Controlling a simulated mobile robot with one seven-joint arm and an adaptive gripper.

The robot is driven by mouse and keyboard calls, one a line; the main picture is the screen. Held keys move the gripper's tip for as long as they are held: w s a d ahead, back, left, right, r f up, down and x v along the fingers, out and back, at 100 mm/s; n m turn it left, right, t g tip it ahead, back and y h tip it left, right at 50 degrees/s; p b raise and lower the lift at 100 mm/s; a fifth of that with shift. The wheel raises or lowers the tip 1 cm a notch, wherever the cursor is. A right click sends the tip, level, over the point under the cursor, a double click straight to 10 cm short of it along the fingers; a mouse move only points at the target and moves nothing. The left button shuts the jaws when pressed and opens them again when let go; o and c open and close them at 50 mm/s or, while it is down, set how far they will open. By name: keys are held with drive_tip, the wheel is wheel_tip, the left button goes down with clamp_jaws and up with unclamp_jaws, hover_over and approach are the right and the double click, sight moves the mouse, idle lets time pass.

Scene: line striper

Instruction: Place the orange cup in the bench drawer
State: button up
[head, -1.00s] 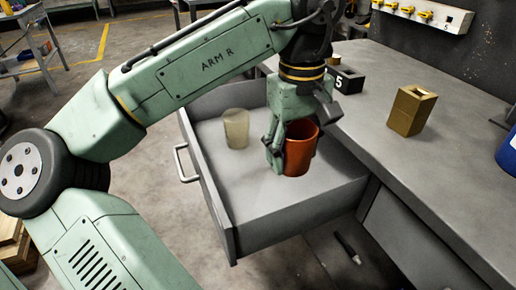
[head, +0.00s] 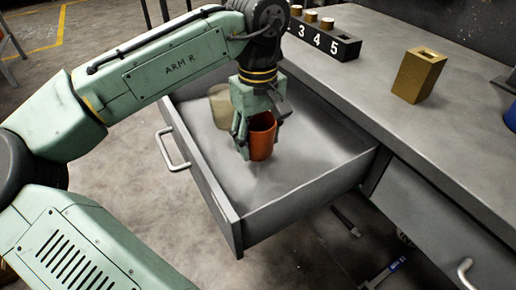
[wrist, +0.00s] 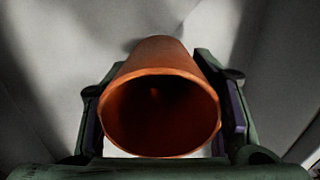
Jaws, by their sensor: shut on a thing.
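The orange cup (head: 262,137) is upright inside the open bench drawer (head: 300,205), near its middle. My gripper (head: 250,135) points down and is shut on the cup from its sides. In the wrist view the cup (wrist: 160,110) fills the middle, its mouth towards the camera, with gripper fingers (wrist: 165,110) on both sides. Whether the cup's base touches the drawer floor I cannot tell. The drawer is pulled out from the bench (head: 385,110), its handle (head: 172,150) at the left.
A translucent beige cup (head: 219,105) stands in the drawer behind my gripper, partly hidden. On the bench are a brass block (head: 419,76) and a dark numbered holder (head: 325,40) with brass pieces. Tools lie on the floor below the drawer. The drawer's front part is clear.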

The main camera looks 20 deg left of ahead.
sight(257, 151)
drive_tip(key=shift+f, duration=1.75)
drive_tip(key=shift+f, duration=0.1)
drive_tip(key=o, duration=1.3)
wheel_tip(257, 151, up, 12)
drive_tip(key=shift+p, duration=0.45)
